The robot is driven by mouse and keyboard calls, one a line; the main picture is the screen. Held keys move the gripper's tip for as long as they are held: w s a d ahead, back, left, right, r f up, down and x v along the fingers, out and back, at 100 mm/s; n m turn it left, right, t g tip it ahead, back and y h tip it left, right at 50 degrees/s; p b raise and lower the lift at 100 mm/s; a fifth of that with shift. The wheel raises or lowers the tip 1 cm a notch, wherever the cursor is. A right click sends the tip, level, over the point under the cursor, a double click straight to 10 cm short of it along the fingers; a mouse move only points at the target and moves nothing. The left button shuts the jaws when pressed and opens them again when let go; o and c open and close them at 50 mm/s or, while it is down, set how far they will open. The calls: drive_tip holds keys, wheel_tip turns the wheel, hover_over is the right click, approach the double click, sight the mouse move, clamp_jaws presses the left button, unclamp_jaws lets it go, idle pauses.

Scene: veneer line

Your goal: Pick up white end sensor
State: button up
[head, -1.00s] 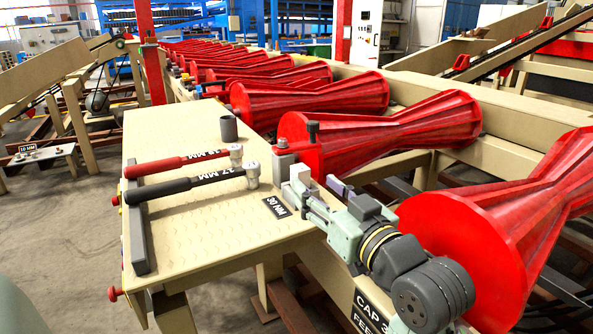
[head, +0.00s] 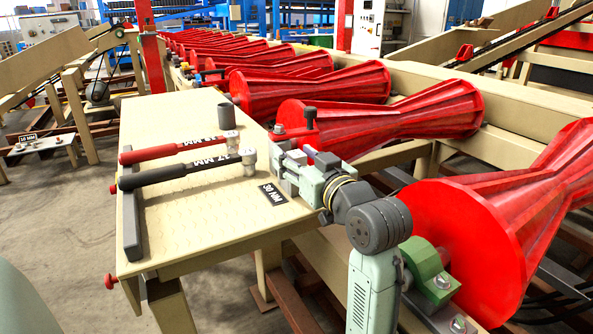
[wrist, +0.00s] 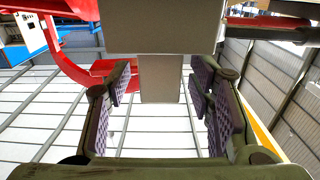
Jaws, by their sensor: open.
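A pale grey block, which I take for the white end sensor (wrist: 160,78), stands between my fingers in the wrist view. It joins a wider pale block at the top of that picture. My gripper (wrist: 162,100) is open, one padded finger on each side of the block, with gaps showing on both sides. In the head view, my gripper (head: 290,165) is at the right edge of the beige table, by the end of a red roller. There the fingers and pale parts overlap, so I cannot separate the sensor clearly.
The beige table (head: 200,230) holds a red-handled tool (head: 170,150), a black-handled tool (head: 180,172), a dark grey cup (head: 226,116) and a 30 MM label (head: 272,194). Red rollers (head: 380,115) line the right side.

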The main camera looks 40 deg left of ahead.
clamp_jaws()
idle(0.6)
